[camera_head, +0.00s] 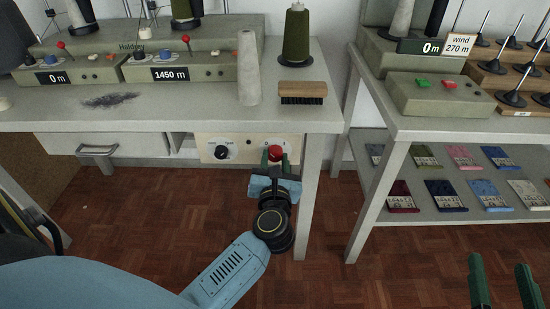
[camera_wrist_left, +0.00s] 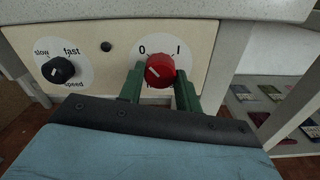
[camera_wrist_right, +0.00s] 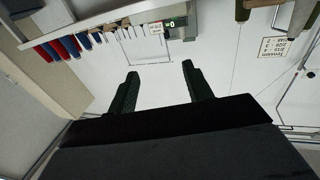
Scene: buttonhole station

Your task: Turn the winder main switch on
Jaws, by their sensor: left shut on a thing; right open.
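The winder main switch is a red round knob (camera_wrist_left: 160,70) on a cream panel (camera_wrist_left: 112,30) under the left table's top. A white disc behind it carries "0" at upper left and "I" at upper right. A white mark on the knob lies on its left side, towards the "0". The knob also shows in the head view (camera_head: 275,153). My left gripper (camera_wrist_left: 160,80) has its green fingers on either side of the knob and is shut on it. My right gripper (camera_head: 506,285) is open and empty at the lower right; its fingers also show in the right wrist view (camera_wrist_right: 160,85).
A black speed knob (camera_wrist_left: 58,70) sits left of the switch on the same panel. On the table above stand a grey cone (camera_head: 249,68), a green thread cone (camera_head: 296,35) and a brush (camera_head: 302,92). A table leg (camera_head: 309,195) is close right of my left gripper.

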